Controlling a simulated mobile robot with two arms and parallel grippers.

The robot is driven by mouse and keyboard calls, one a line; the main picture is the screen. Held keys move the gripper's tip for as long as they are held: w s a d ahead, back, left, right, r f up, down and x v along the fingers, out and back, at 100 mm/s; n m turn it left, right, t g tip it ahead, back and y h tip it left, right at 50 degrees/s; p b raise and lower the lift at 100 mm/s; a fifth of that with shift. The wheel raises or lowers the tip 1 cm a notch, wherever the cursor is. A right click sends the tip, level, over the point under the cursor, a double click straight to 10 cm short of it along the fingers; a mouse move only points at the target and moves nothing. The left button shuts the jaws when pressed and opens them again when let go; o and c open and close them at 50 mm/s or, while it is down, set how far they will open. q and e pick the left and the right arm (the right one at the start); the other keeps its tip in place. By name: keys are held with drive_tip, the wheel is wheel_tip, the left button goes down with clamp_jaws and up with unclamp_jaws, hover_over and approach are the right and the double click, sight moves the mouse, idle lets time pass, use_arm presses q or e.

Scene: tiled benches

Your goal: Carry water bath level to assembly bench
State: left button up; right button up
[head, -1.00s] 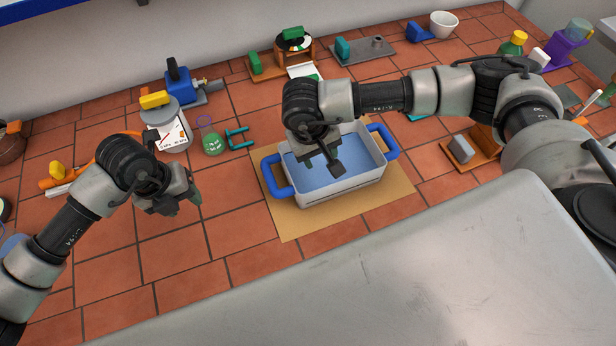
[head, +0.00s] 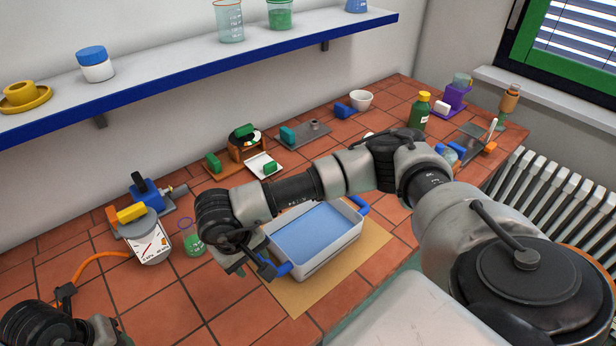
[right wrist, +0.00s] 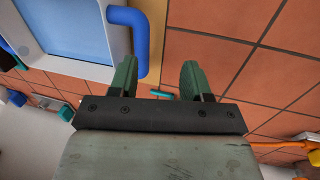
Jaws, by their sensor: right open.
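The water bath is a white tub (head: 322,262) holding blue water (head: 312,230), with a blue handle at each end. It sits flat on a tan mat (head: 368,248). My right gripper (head: 250,266) is at the tub's left handle (head: 283,269), which the arm partly hides.
Small fixtures and a white bowl (head: 360,99) line the back. A shelf (head: 200,70) hangs above. A radiator (head: 560,205) is at the right.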

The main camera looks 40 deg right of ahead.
use_arm(q)
drive_tip(key=shift+d, duration=0.2)
use_arm(e)
drive_tip(key=d+v, duration=0.1)
drive_tip(key=v, duration=0.8)
drive_tip(key=shift+r, duration=0.45)
use_arm(q)
drive_tip(key=o, duration=0.8)
wheel_tip(320, 180, up, 9)
drive_tip(key=p, duration=0.5)
drive_tip(key=shift+p, duration=0.3)
use_arm(e)
drive_tip(key=v, duration=0.2)
drive_tip(key=d+v, duration=0.1)
drive_tip(key=v, duration=0.2)
drive_tip(key=shift+r, duration=0.3)
